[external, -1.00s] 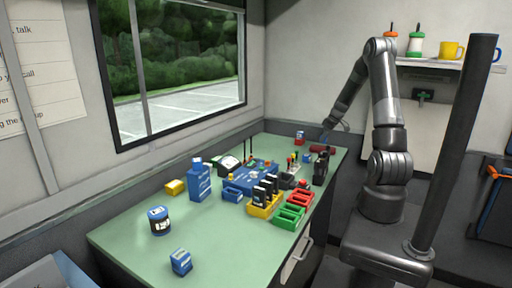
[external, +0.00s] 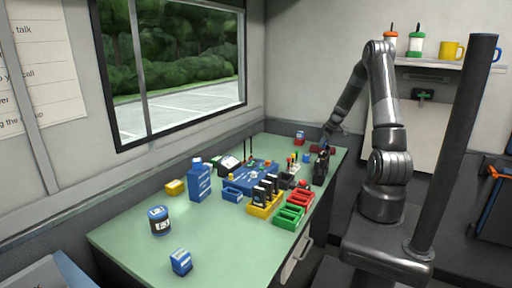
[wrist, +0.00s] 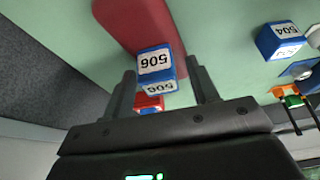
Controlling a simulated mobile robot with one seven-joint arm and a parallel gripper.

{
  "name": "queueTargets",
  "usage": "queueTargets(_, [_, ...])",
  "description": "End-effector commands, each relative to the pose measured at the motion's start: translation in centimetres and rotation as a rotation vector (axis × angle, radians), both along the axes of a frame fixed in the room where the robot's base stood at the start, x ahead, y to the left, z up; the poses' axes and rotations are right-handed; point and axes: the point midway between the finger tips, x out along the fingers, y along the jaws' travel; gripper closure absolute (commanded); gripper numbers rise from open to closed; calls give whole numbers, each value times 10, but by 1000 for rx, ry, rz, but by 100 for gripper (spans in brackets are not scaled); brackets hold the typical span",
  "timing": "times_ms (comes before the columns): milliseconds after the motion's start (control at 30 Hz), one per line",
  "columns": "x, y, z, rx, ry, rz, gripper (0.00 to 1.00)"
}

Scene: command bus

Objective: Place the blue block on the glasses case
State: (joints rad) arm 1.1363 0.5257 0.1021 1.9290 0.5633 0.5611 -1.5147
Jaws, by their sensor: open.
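A blue block with a white label reading 506 (wrist: 154,62) shows in the wrist view between the two fingers of my gripper (wrist: 163,72). The gripper is open, with a gap visible on each side of the block. The dark red glasses case (wrist: 130,22) lies behind the block, which overlaps its end in this view; I cannot tell whether they touch. In the external view my gripper (external: 328,132) is low over the case (external: 322,149) at the far end of the green counter, and the block is too small there to make out clearly.
A second blue block labelled 504 (wrist: 279,41) sits to the right in the wrist view. A red block (wrist: 150,103) is partly hidden behind the gripper. Dark upright items (external: 320,168), bins and bottles crowd the middle of the counter (external: 225,240); its near end is mostly clear.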

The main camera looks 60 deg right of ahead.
Motion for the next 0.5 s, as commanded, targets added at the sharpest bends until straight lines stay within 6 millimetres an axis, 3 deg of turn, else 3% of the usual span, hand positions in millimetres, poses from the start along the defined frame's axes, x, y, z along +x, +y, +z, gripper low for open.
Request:
queueTargets(233, [-6, -1, 20, -3, -2, -1, 46])
queueTargets(500, [-28, -1, 73, -4, -2, -2, 46])
